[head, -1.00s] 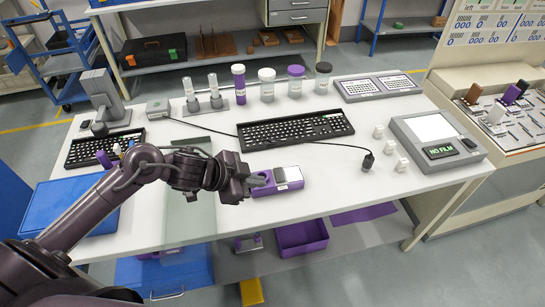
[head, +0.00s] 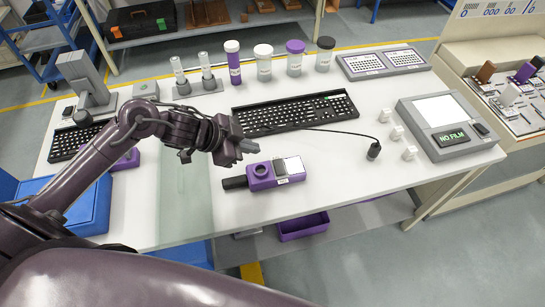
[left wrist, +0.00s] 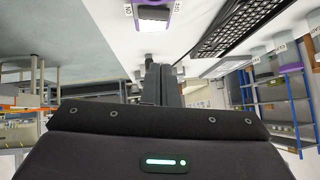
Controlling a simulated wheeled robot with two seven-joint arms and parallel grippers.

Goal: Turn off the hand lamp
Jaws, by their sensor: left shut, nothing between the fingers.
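The hand lamp (head: 262,174) lies on the white table in the head view. It has a purple body, a black handle to the left, a round purple ring and a pale panel at its right end. In the left wrist view the lamp (left wrist: 155,12) is at the top edge, partly cut off, with small labels on both sides. I cannot tell whether it is lit. My left gripper (head: 250,147) is shut and empty, above and behind the lamp, apart from it. Its closed fingers also show in the left wrist view (left wrist: 161,85). My right gripper is not in view.
A black keyboard (head: 295,113) lies behind the lamp. A cable ends in a small black plug (head: 374,150) to the right, near white keycaps (head: 397,132) and a grey device reading NO FILM (head: 452,138). Bottles stand at the back. The table in front of the plug is clear.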

